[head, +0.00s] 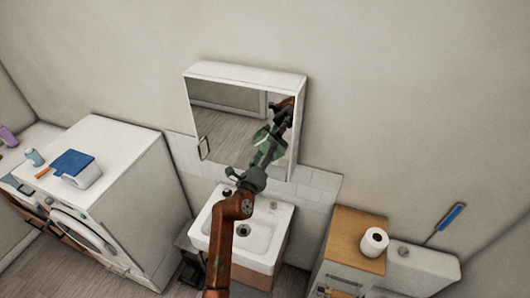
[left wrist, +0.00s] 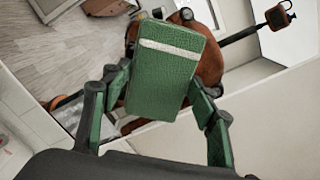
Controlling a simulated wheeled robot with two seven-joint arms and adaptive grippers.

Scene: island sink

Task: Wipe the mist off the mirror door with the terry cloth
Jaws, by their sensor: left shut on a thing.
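The mirror door (head: 225,125) fronts a white wall cabinet above the sink, with a dark handle (head: 203,148) at its lower left. It appears closed and reflects the floor and my arm; I cannot make out mist on it. My left gripper (head: 265,150) is in front of the mirror's lower right part. It is shut on the green terry cloth (head: 262,136), which has a white stripe in the left wrist view (left wrist: 160,85). The cloth is close to the glass; I cannot tell whether it touches. My right gripper is not in view.
The white sink (head: 205,222) with its tap stands below the cabinet. A white washing machine (head: 130,150) at the left carries a blue-lidded box (head: 85,172). A wooden-topped cabinet (head: 347,227) with a paper roll (head: 374,242) stands at the right, beside the toilet (head: 425,262).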

